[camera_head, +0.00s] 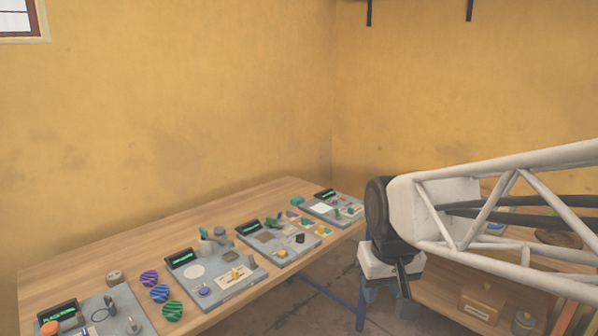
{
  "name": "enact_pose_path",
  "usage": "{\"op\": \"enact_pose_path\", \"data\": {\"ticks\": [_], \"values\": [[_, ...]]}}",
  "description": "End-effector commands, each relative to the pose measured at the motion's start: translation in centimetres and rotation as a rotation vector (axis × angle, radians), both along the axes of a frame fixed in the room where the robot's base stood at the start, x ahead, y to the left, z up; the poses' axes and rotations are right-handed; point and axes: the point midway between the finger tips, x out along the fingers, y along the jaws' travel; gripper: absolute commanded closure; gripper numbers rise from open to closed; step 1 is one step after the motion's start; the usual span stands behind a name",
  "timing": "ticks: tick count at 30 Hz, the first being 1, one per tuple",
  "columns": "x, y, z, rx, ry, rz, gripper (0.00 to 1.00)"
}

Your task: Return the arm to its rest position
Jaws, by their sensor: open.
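My arm (500,215) reaches in from the right edge as a white tubular frame with a dark round joint at its end. My gripper (402,290) hangs below that joint, pointing down, off the right edge of the wooden table. Its dark fingers are small in this view, they look empty, and they touch nothing that I can see.
The wooden table (225,215) carries several grey panels with small displays, one of them at the far end (345,215). A lower wooden shelf (435,312) with a wooden box (482,303) stands behind my arm. Yellow walls enclose the corner.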

Motion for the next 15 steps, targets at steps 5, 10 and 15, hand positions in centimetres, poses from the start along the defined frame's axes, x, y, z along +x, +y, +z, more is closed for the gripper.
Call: {"op": "enact_pose_path", "data": {"ticks": [5,10,15], "values": [[-4.0,-1.6,-0.4,0.005,-0.018,-0.055,0.60],[-7.5,-2.8,-1.2,0.009,-0.033,-0.103,0.60],[-10.0,-3.5,-2.0,0.012,-0.042,-0.142,0.60]]}}
